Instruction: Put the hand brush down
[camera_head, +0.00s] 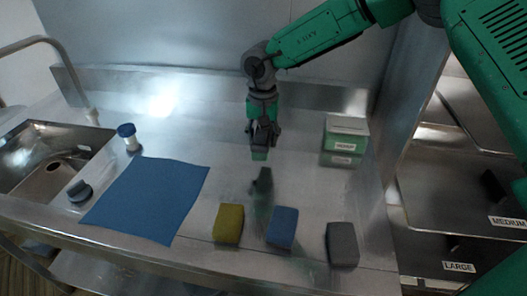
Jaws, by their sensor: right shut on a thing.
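My right gripper (262,136) points down over the steel counter, right of the blue cloth, and is shut on the hand brush (259,155). Only a small green part of the brush shows below the fingers; the rest is hidden by the gripper. A dark shape just in front of it looks like the gripper's reflection in the steel. Whether the brush touches the counter (180,213) I cannot tell. My left gripper is out of view.
A blue cloth (147,198) lies left, near a blue-capped jar (129,138), a dark round item (80,191) and the sink (42,165). Yellow (228,223), blue (282,227) and grey (342,244) sponges line the front. Green-white boxes (345,140) stand right.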

